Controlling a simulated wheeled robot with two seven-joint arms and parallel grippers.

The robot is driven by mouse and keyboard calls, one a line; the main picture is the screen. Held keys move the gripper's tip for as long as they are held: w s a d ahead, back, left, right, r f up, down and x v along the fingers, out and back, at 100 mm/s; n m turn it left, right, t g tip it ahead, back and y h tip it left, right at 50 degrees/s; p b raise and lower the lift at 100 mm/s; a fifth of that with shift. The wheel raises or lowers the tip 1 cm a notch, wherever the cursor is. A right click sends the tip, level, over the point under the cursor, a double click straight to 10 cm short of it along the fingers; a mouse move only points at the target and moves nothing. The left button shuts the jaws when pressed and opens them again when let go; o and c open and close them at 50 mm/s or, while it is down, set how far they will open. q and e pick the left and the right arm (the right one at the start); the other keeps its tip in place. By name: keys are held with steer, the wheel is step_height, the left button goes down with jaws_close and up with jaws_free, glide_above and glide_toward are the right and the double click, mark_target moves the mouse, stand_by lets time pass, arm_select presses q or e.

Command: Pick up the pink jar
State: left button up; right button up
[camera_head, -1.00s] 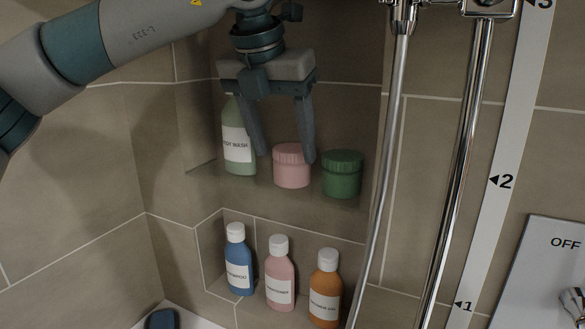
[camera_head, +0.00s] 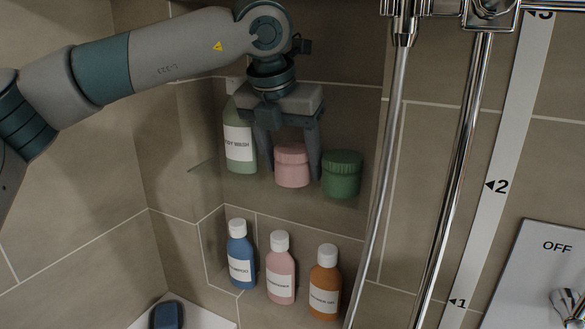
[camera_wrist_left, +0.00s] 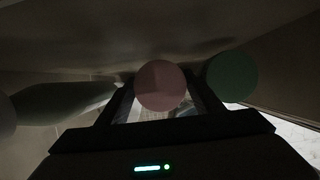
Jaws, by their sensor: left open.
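The pink jar (camera_head: 292,168) stands upright on the upper niche shelf, between the body wash bottle and the green jar. My left gripper (camera_head: 292,176) is open and points down, with one finger on each side of the pink jar. I cannot tell whether the fingers touch it. In the left wrist view the jar's round pink lid (camera_wrist_left: 160,86) lies between the two fingers. My right gripper is not in view.
The green jar (camera_head: 342,176) is close to the right finger, and the body wash bottle (camera_head: 240,145) is close to the left finger. Blue (camera_head: 240,258), pink (camera_head: 281,272) and orange (camera_head: 325,286) bottles stand on the lower ledge. A metal shower hose (camera_head: 384,150) hangs to the right.

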arm_select(q)
steer(key=shift+f, duration=0.1)
stand_by(0.4)
steer(key=c, duration=1)
steer(key=shift+o, duration=0.2)
steer(key=shift+r, duration=0.2)
